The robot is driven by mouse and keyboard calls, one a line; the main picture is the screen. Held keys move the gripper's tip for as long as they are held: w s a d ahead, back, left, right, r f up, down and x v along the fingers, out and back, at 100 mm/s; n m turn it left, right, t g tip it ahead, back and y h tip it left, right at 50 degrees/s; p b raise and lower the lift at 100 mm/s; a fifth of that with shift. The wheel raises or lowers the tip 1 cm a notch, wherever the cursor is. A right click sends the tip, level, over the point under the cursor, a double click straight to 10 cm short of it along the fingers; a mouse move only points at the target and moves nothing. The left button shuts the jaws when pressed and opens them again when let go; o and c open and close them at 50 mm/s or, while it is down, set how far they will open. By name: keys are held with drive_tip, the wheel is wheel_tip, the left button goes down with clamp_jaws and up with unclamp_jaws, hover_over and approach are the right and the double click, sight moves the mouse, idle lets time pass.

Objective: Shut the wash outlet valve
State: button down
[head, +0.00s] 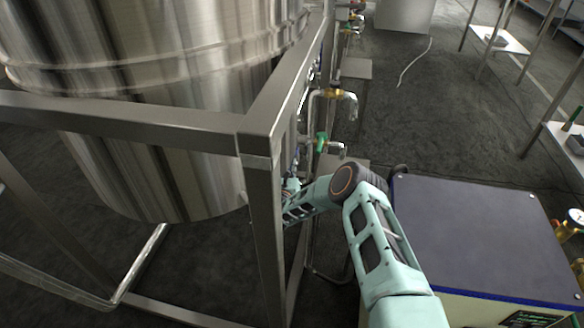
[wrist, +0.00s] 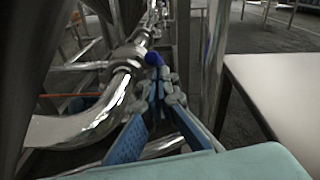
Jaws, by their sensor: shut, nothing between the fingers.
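In the wrist view a steel pipe with a clamped joint (wrist: 128,60) runs along the left. A small blue handle end (wrist: 153,58) shows beside it, just beyond my fingertips; I cannot tell whether they touch. I cannot tell for certain that it belongs to the wash outlet valve. My gripper (wrist: 160,84) is shut with nothing between its blue-padded fingers. In the head view my gripper (head: 292,185) is small and partly hidden beside the tank frame's post. A green-handled valve (head: 321,143) sits on the piping a little above and to its right.
The large steel tank (head: 160,60) stands inside a square metal frame (head: 262,125), close to my arm. A brass-bodied fitting (head: 335,93) is on piping farther back. A dark-topped cabinet (head: 470,235) is at the right. Open floor (head: 420,120) lies beyond it.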

drive_tip(key=shift+r, duration=0.1)
drive_tip(key=s+a+r, duration=0.1)
drive_tip(key=s+a, duration=0.1)
drive_tip(key=s, duration=1)
drive_tip(key=shift+d+f+n+t+y, duration=0.55)
drive_tip(key=shift+d+f+t, duration=0.45)
drive_tip(key=shift+f+t, duration=2.05)
drive_tip(key=w+r+g+b, duration=0.1)
drive_tip(key=w+r+b, duration=0.2)
drive_tip(key=w, duration=0.9)
drive_tip(key=shift+w+d+r+b, duration=0.2)
drive_tip(key=shift+w+r+b, duration=0.1)
drive_tip(key=shift+r, duration=0.05)
